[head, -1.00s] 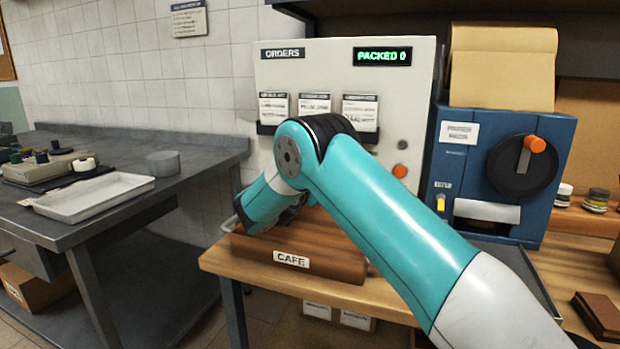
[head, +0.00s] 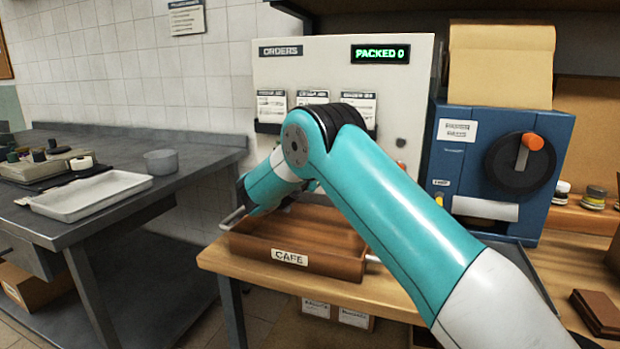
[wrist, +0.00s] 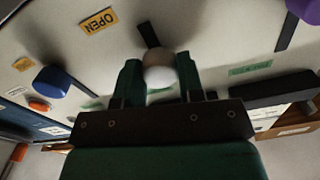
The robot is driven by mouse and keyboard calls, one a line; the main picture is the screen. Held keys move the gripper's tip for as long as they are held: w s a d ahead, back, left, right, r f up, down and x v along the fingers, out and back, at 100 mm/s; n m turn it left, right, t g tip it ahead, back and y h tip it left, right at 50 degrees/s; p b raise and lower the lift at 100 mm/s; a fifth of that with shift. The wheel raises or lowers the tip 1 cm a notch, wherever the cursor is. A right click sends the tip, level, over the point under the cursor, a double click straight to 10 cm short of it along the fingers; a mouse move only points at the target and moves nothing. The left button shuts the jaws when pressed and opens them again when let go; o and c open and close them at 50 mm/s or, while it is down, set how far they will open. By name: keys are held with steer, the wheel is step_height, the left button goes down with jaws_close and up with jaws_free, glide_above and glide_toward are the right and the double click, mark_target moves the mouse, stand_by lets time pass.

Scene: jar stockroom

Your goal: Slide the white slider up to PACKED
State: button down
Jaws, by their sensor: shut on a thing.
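The white slider's round knob (wrist: 158,68) is between the two dark green fingers of my gripper (wrist: 158,72) in the wrist view. The gripper is shut on it. A dark slot (wrist: 149,35) runs up from the knob in that picture. A green label (wrist: 160,98) lies just below the knob, mostly hidden and unreadable. In the head view my arm hides the slider and gripper.
A brown CAFE crate (head: 300,245) stands on the wooden bench below my arm. A blue machine (head: 500,165) stands right of the board.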

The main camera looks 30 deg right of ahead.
steer(key=shift+r, duration=1.55)
steer(key=c, duration=0.8)
jaws_free()
steer(key=shift+r, duration=0.1)
steer(key=shift+o, duration=0.3)
steer(key=shift+a+f, duration=0.1)
steer(key=shift+f, duration=0.1)
steer(key=b+v, duration=0.3)
steer(key=v, duration=1.4)
steer(key=shift+s, duration=0.15)
